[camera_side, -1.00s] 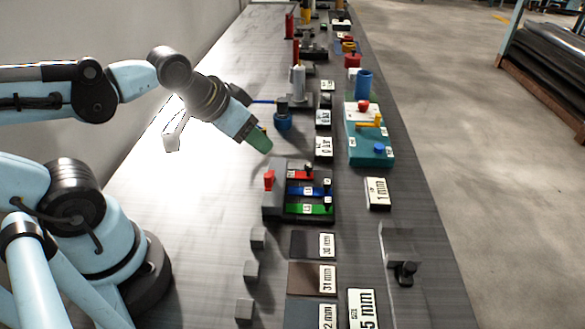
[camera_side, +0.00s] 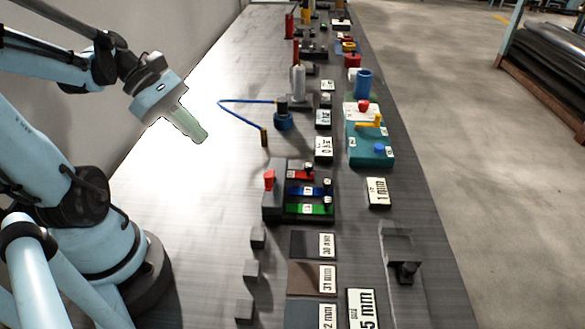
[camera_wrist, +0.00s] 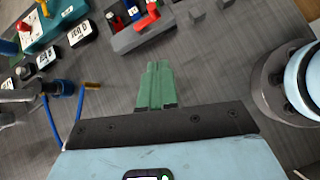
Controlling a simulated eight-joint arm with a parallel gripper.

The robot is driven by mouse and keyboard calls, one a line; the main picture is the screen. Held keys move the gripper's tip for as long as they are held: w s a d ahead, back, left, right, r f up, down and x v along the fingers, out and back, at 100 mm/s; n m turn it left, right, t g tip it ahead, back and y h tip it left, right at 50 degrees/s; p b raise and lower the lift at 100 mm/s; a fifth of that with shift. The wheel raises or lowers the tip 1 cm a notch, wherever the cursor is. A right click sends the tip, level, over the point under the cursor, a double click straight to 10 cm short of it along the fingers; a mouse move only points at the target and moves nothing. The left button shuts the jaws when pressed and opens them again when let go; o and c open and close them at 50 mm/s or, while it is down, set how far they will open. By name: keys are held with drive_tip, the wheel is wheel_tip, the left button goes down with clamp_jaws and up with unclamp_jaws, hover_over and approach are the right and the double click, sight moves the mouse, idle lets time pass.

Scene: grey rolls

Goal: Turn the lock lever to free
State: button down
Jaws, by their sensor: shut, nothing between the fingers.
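A dark block (camera_side: 274,207) with red, blue and green slider rows carries a red lever (camera_side: 269,180) at its left end; the red lever also shows in the wrist view (camera_wrist: 147,22). A teal box (camera_side: 368,157) farther back carries a yellow lever (camera_side: 371,123), a red knob (camera_side: 364,105) and a blue knob (camera_side: 379,148). No readable label tells which is the lock lever. My gripper (camera_side: 204,138) has green fingers, pressed together and empty. It is in the air left of both devices, touching neither; its fingertips show in the wrist view (camera_wrist: 158,65).
A blue cable (camera_side: 240,118) with a brown end (camera_side: 264,138) hangs out from a blue-based post (camera_side: 283,118), between my gripper and the teal box. Grey blocks (camera_side: 252,271) and size-marked plates (camera_side: 313,279) lie in front. The table's left side is clear.

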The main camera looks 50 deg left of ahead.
drive_tip(key=n, duration=0.1)
approach(269, 178)
wheel_tip(269, 178, down, 6)
drive_tip(key=w+d, duration=0.1)
drive_tip(key=w, duration=0.1)
drive_tip(key=shift+d+r+n+h, duration=0.2)
drive_tip(key=shift+d+n+h, duration=0.1)
drive_tip(key=shift+d, duration=0.05)
drive_tip(key=shift+d+n+t+y, duration=0.4)
drive_tip(key=shift+n+t+y, duration=0.1)
drive_tip(key=shift+n+t, duration=0.35)
idle(0.6)
drive_tip(key=shift+w+d+n+t+y, duration=0.2)
drive_tip(key=shift+d+n+t+y, duration=0.2)
drive_tip(key=shift+d+n, duration=0.45)
drive_tip(key=shift+w+d+n+t+y, duration=0.15)
drive_tip(key=shift+d+n+t+y, duration=0.1)
drive_tip(key=shift+d+n+y, duration=0.3)
drive_tip(key=shift+w+d, duration=0.35)
drive_tip(key=shift+w, duration=0.25)
drive_tip(key=shift+w+d, duration=0.35)
drive_tip(key=shift+w, duration=0.2)
drive_tip(key=shift+s, duration=0.1)
